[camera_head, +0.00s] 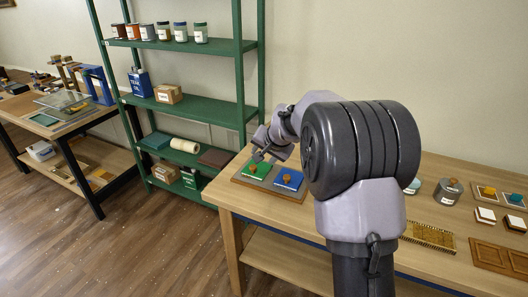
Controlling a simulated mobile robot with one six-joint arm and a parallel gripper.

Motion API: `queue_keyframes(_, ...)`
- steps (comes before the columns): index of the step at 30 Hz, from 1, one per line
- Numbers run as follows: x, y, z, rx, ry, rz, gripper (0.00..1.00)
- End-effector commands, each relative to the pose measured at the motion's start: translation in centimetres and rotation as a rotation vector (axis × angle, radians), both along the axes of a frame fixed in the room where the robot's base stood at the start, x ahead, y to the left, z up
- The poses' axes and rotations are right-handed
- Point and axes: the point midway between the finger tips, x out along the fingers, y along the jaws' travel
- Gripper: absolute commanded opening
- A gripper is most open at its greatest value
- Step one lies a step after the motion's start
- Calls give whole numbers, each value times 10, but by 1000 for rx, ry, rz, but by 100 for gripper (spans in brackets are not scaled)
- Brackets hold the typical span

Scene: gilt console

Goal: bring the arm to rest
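My arm rises in the middle of the head view, with its large dark joint in front of the wooden bench (238,207). The arm reaches away to the left, and my gripper (260,156) is at its far end, above the left end of the bench. Below and beside it lies a grey board (267,181) with a green square piece (256,170) and a blue square piece (289,179), each with an orange-brown knob. The fingers are small and partly hidden by the wrist, so I cannot tell whether they are open or shut.
A green shelf unit (207,109) with jars, boxes and a blue can stands behind to the left. Another workbench (75,128) is at far left. On the bench's right are a grey round pot (447,193), a slotted wooden piece (429,237) and a wooden tray (498,257). Wood floor at left is clear.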

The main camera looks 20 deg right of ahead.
Motion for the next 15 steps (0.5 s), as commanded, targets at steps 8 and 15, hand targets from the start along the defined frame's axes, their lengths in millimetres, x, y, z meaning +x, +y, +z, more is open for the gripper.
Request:
queue_keyframes(8,-1,0,1,0,0,0,47)
queue_keyframes(15,-19,14,22,-2,0,24,47)
